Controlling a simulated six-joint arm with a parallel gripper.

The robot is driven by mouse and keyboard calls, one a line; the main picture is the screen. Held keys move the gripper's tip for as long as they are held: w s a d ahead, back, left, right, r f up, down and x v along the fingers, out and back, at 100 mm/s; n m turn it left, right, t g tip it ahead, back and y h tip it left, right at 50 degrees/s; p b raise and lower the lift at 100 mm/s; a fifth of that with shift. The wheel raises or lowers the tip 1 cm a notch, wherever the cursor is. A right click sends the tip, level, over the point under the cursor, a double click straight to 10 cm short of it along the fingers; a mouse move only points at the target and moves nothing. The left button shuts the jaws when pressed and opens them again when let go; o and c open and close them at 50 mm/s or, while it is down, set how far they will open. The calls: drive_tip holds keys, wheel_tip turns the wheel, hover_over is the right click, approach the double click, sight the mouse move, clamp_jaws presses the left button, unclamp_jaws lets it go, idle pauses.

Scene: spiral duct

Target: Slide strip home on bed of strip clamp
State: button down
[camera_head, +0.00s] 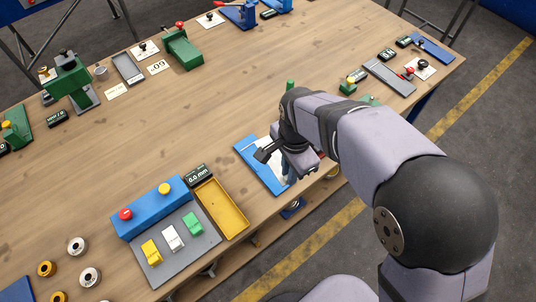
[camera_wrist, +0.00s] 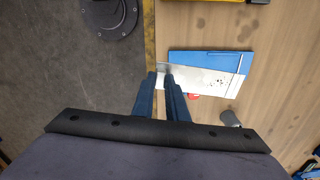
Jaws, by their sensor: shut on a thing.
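The strip clamp's blue bed (camera_head: 255,169) lies near the table's front edge, and it also shows in the wrist view (camera_wrist: 200,57). A pale metal strip (camera_wrist: 205,81) lies over the bed, covering much of it, with blue showing along the far side. The strip's left end reaches past the bed's left edge. My gripper (camera_wrist: 160,73) is shut on that left end. In the head view my arm and gripper (camera_head: 287,172) hide part of the bed and strip. A small red part (camera_wrist: 193,96) shows at the strip's near edge. Whether the strip touches a stop cannot be told.
Left of the bed are a yellow tray (camera_head: 221,208), a display (camera_head: 198,175), a blue button box (camera_head: 151,207) and a grey plate (camera_head: 188,257) with coloured blocks. A grey cylinder (camera_wrist: 230,118) stands near the strip. The table's middle is clear.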

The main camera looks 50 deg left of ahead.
wheel_tip(320, 180, down, 6)
drive_tip(key=w+a+n, duration=0.1)
drive_tip(key=w+a, duration=0.1)
drive_tip(key=shift+w+a+r+n, duration=0.15)
drive_tip(key=shift+n, duration=0.25)
drive_tip(key=shift+f+b, duration=2.55)
drive_tip(key=shift+f, duration=0.75)
drive_tip(key=shift+a+r, duration=0.15)
drive_tip(key=shift+a, duration=2.35)
drive_tip(key=shift+a+f, duration=0.25)
drive_tip(key=shift+a, duration=0.15)
